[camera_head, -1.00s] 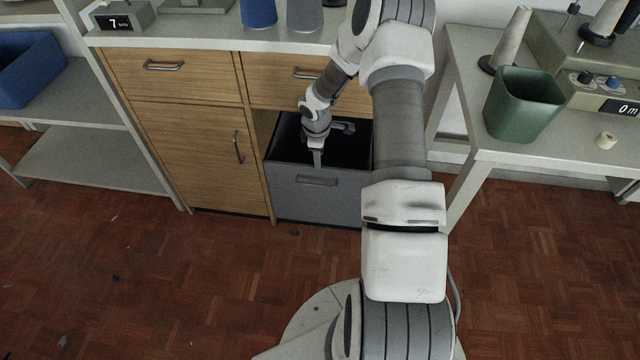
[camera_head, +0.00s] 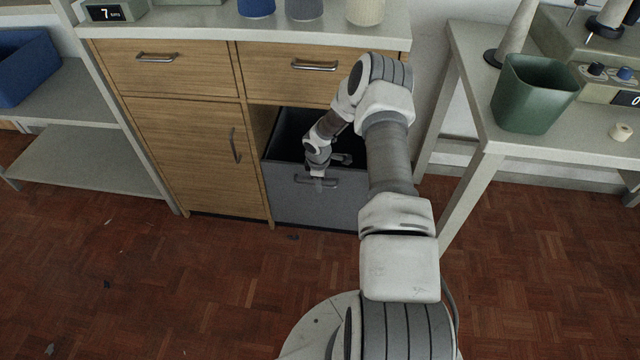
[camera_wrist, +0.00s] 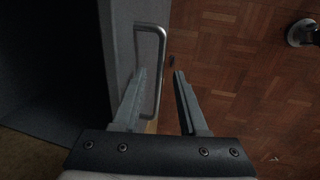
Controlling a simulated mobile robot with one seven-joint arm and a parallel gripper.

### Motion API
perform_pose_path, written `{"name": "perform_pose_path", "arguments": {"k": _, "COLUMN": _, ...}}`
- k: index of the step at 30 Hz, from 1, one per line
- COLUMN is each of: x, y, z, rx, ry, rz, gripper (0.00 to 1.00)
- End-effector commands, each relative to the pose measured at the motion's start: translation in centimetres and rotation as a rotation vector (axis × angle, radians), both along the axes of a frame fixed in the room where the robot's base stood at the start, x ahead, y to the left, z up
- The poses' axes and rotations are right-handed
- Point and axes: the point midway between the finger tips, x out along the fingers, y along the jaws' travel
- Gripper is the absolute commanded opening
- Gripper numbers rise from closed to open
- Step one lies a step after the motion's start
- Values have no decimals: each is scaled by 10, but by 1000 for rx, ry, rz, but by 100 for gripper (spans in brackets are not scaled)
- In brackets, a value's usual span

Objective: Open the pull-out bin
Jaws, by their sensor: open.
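The pull-out bin (camera_head: 340,208) is a grey box with a dark inside, low in the wooden cabinet. Its front panel sits close to the line of the cabinet face; I cannot tell exactly how far out it stands. Its metal bar handle (camera_head: 332,181) is high on the front. My gripper (camera_head: 318,186) is open and points down at the handle. In the wrist view my gripper (camera_wrist: 160,74) has one finger on each side of the handle bar (camera_wrist: 161,62), with the left finger on the panel side. Gaps show, and the fingers are not shut on the bar.
Drawers (camera_head: 165,68) and a wooden door (camera_head: 185,155) adjoin the bin. A table with a green container (camera_head: 530,95) stands at right, and a shelf (camera_head: 85,155) at left.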

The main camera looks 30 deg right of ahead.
Motion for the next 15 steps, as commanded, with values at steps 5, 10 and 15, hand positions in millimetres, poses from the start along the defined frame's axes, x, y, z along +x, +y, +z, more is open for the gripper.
{"name": "perform_pose_path", "arguments": {"k": 5, "x": 0, "y": 0, "z": -3, "rx": 1, "ry": 1, "rz": 0, "gripper": 42}}
{"name": "perform_pose_path", "arguments": {"k": 10, "x": 0, "y": 0, "z": -2, "rx": 1, "ry": 1, "rz": 0, "gripper": 35}}
{"name": "perform_pose_path", "arguments": {"k": 15, "x": 0, "y": 0, "z": -2, "rx": 0, "ry": 0, "rz": 0, "gripper": 4}}
